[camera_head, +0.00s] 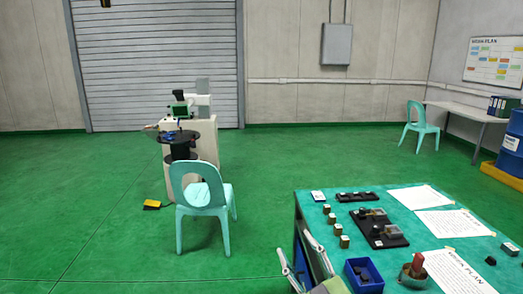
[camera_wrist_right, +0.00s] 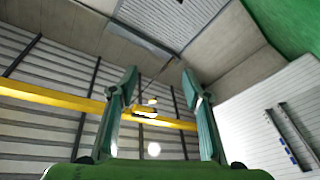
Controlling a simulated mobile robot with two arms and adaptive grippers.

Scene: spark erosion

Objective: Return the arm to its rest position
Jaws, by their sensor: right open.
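My right gripper (camera_head: 296,246) shows at the bottom of the head view, by the left edge of the workbench (camera_head: 309,205). Its two fingers point upward and stand apart. In the right wrist view the open fingers (camera_wrist_right: 158,82) have nothing between them, only the ceiling and a yellow beam beyond. My left gripper is not in view.
The bench carries a blue bin (camera_head: 363,277), a dark fixture plate (camera_head: 380,232), small blocks and paper sheets (camera_head: 447,223). A turquoise chair (camera_head: 203,199) stands left before a machine (camera_head: 205,135). Green floor between chair and bench is clear.

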